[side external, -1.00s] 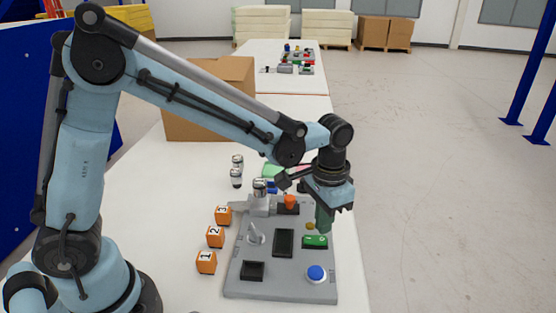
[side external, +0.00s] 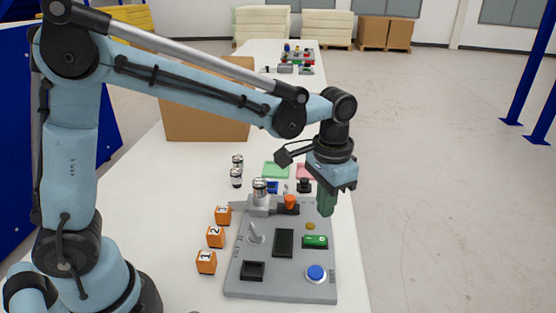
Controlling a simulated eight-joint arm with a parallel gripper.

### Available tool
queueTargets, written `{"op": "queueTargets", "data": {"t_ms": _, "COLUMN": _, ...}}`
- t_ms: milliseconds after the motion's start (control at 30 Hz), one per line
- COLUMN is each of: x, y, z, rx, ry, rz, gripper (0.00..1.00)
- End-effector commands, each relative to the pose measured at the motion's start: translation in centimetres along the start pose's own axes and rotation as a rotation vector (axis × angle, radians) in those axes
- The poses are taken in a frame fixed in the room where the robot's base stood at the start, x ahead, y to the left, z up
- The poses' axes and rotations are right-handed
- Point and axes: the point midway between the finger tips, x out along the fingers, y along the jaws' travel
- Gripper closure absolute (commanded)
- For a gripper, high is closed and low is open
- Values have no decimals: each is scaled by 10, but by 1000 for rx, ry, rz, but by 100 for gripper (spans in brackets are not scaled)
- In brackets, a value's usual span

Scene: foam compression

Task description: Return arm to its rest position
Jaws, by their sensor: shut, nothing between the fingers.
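My gripper (side external: 325,212) points down above the right rear edge of the grey task board (side external: 256,285). Its green fingers are together with nothing between them. The fingertips are apart from the green rocker switch (side external: 315,242), which sits in front of and below them. My arm reaches across from the left, with its forearm above the back of the board.
The board carries a blue button (side external: 316,273), an orange knob (side external: 290,202) and a metal lever (side external: 254,234). Orange numbered cubes (side external: 215,237) stand along its left side. A cardboard box (side external: 205,125) stands behind.

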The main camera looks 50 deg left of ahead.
Motion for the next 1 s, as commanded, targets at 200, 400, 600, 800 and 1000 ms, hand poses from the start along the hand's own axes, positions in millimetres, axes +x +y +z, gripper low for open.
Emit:
{"op": "queueTargets", "data": {"t_ms": 200, "x": -16, "y": -14, "z": 16, "rx": -34, "ry": 72, "rz": 0, "gripper": 100}}
{"op": "queueTargets", "data": {"t_ms": 400, "x": -35, "y": -37, "z": 48, "rx": -95, "ry": 217, "rz": -8, "gripper": 100}}
{"op": "queueTargets", "data": {"t_ms": 600, "x": -44, "y": -56, "z": 81, "rx": -156, "ry": 365, "rz": -27, "gripper": 100}}
{"op": "queueTargets", "data": {"t_ms": 800, "x": -41, "y": -71, "z": 111, "rx": -212, "ry": 504, "rz": -54, "gripper": 100}}
{"op": "queueTargets", "data": {"t_ms": 1000, "x": -36, "y": -79, "z": 127, "rx": -245, "ry": 593, "rz": -76, "gripper": 100}}
